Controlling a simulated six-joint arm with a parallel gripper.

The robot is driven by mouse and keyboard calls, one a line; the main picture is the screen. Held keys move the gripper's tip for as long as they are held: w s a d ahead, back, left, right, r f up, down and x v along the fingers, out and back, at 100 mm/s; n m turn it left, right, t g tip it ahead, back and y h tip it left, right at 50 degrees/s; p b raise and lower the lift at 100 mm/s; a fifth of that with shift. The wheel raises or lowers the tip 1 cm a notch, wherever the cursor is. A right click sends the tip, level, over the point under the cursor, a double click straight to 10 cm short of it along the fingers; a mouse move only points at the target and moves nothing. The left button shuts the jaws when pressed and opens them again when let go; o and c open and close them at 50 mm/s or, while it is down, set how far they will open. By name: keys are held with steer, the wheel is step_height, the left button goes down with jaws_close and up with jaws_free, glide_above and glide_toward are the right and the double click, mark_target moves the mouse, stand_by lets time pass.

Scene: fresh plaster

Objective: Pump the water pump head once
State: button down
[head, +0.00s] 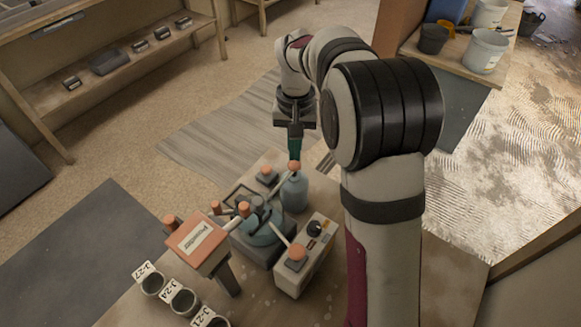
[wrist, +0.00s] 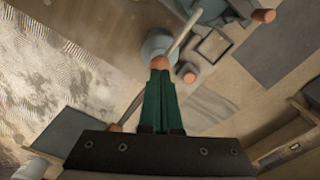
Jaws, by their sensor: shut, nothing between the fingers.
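The water pump is a blue-grey bottle (head: 295,193) with an orange pump head (head: 294,166) on top, standing upright at the back of the table. My gripper (head: 294,157) points straight down, its green fingers shut and empty. The fingertips are right above the orange head; I cannot tell whether they touch it. In the wrist view the orange head (wrist: 160,62) shows just past the tips of my shut gripper (wrist: 160,73), with part of the bottle (wrist: 157,44) behind it.
A round blue-grey device (head: 262,228) stands left of the bottle, and a control box (head: 305,262) in front. A small pad with an orange knob (head: 266,174) is close by. An orange sign (head: 197,240) and labelled cups (head: 184,301) are front left.

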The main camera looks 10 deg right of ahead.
step_height(320, 180, up, 6)
stand_by(0.4)
steer(key=s+a+f+m+y, duration=0.1)
steer(key=s+a+f+m, duration=0.1)
steer(key=s, duration=2.8)
steer(key=shift+s+a+f+m+y, duration=0.2)
steer(key=shift+s+m+y, duration=0.1)
steer(key=shift+s+y, duration=0.1)
steer(key=c, duration=1.6)
jaws_free()
steer(key=shift+w, duration=0.1)
